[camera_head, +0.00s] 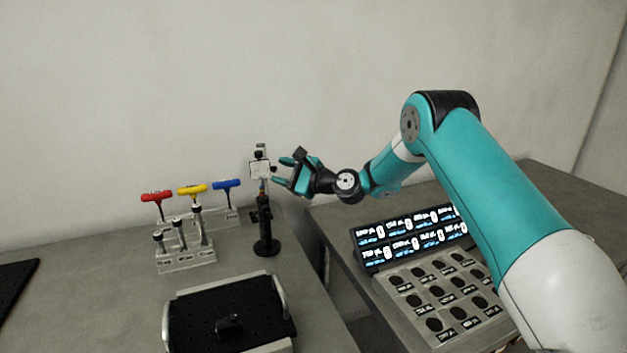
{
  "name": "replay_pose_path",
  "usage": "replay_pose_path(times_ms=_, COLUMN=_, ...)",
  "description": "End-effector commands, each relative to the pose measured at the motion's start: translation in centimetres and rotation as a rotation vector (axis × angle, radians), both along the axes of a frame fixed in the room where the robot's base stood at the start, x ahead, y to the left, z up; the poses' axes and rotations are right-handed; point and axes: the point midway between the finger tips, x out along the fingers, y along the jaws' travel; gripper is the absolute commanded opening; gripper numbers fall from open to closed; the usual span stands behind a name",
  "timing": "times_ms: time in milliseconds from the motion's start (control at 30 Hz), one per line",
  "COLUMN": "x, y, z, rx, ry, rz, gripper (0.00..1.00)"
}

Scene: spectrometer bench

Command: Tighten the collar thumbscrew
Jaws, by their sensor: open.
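A black post holder (265,232) stands upright on a round base near the bench's right edge. A small dark knob (254,216), which looks like the collar thumbscrew, juts from its left side, too small to make out well. A pale block-shaped mount (261,168) with dark knobs sits on top of the post. My gripper (281,171) is open and empty, just right of this mount and above the post holder. Its fingers point left. I cannot tell whether a finger touches the mount.
Red (157,197), yellow (192,190) and blue (227,184) T-handle tools stand in a rack left of the post. A metal block (187,260) holds small drivers. A black tray (190,310) with handles lies in front. A lit display panel (410,238) stands right, beyond a gap.

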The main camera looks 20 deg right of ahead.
Motion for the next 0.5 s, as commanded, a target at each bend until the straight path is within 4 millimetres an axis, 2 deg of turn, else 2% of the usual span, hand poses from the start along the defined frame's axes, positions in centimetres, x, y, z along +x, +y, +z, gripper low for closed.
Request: replay_pose_path(times_ms=500, x=-9.5, y=-8.2, z=-0.3, rx=0.002, ry=0.001, rz=-0.007, gripper=0.43)
